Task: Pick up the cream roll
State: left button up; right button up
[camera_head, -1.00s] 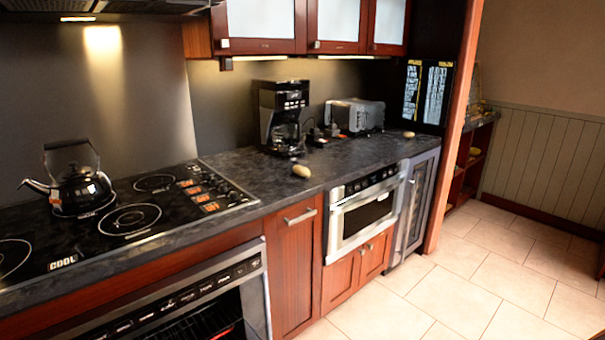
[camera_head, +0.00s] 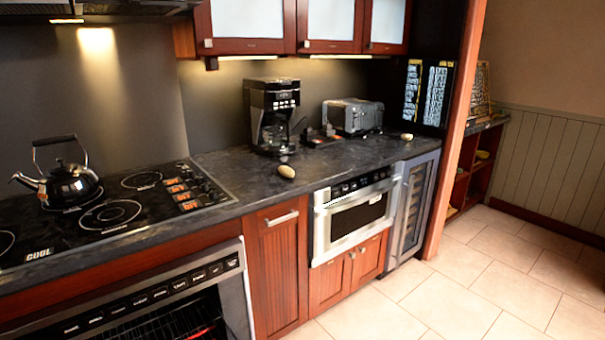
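A small tan oval item (camera_head: 286,171), which looks like the cream roll, lies on the dark countertop (camera_head: 235,165) near its front edge, between the cooktop and the microwave drawer. A second small pale roundish item (camera_head: 407,137) lies farther right on the counter; I cannot tell which of the two is the cream roll. Neither of my grippers is in view.
A kettle (camera_head: 68,184) stands on the cooktop (camera_head: 130,200) at left. A coffee maker (camera_head: 272,115) and a toaster (camera_head: 353,115) stand behind the oval item. The steel microwave drawer (camera_head: 355,215) is shut below the counter. The tiled floor (camera_head: 480,280) at right is clear.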

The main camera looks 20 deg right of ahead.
aim_at(286, 171)
jog(key=l+z, duration=0.1)
jog(key=l, duration=0.9)
jog(key=i+l, duration=0.1)
jog(key=l, duration=0.4)
jog(key=i+l+z, duration=0.1)
jog(key=l, duration=0.35)
jog(key=i+l+z, duration=0.2)
jog(key=i+l, duration=0.5)
jog(key=i, duration=0.15)
